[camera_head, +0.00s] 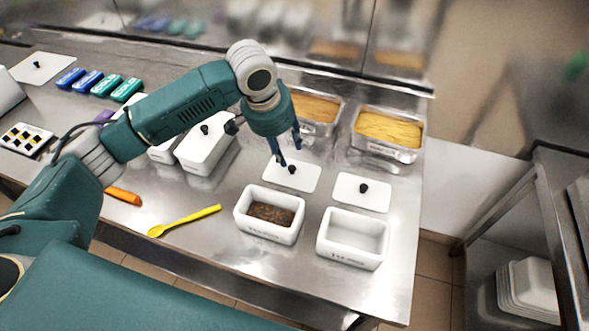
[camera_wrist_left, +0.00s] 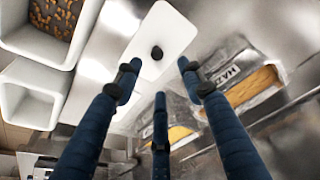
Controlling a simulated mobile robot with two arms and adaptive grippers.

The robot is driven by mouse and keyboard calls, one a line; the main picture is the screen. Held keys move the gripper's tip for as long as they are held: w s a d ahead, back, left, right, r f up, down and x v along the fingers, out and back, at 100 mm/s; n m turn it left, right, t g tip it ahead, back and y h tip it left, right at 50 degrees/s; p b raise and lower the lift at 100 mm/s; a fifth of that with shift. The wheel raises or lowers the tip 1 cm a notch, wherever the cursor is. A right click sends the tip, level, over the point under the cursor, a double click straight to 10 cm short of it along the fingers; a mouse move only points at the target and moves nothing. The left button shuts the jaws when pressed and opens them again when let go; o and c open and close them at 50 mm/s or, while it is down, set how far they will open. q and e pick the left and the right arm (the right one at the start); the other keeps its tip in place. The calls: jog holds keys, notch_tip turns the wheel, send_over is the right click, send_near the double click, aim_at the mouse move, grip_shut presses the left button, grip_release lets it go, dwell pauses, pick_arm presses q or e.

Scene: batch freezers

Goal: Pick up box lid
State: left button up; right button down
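A white box lid (camera_head: 302,178) with a black knob lies flat on the steel table behind a white box (camera_head: 269,231) holding brown contents. Another white lid (camera_head: 375,193) with a black knob lies to its right, behind an empty white box (camera_head: 345,254). My left gripper (camera_head: 288,153) is above the first lid, fingers pointing down. In the left wrist view its fingers (camera_wrist_left: 156,88) are spread and empty, and a lid (camera_wrist_left: 163,36) with its knob shows beyond them. My right gripper is not in view.
Steel pans (camera_head: 390,130) with yellow contents stand at the back. A lidded white box (camera_head: 207,152) is left of the gripper. A yellow spoon (camera_head: 184,221) and an orange tool (camera_head: 123,196) lie near the front edge. White trays (camera_head: 527,288) sit on a lower shelf at right.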

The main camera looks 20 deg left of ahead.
aim_at(292, 167)
pick_arm(q)
jog(key=f, duration=0.3)
jog(key=shift+d, duration=0.25)
jog(key=shift+w+f+p, duration=0.25)
jog(key=shift+f+p, duration=0.05)
jog(key=shift+f, duration=0.05)
jog(key=p+x, duration=0.1)
jog(key=x, duration=0.3)
jog(key=shift+f+p, duration=0.15)
jog(key=shift+p, duration=0.15)
jog(key=shift+w+d+f, duration=0.1)
jog(key=shift+f, duration=0.25)
jog(key=shift+c, duration=1)
grip_shut()
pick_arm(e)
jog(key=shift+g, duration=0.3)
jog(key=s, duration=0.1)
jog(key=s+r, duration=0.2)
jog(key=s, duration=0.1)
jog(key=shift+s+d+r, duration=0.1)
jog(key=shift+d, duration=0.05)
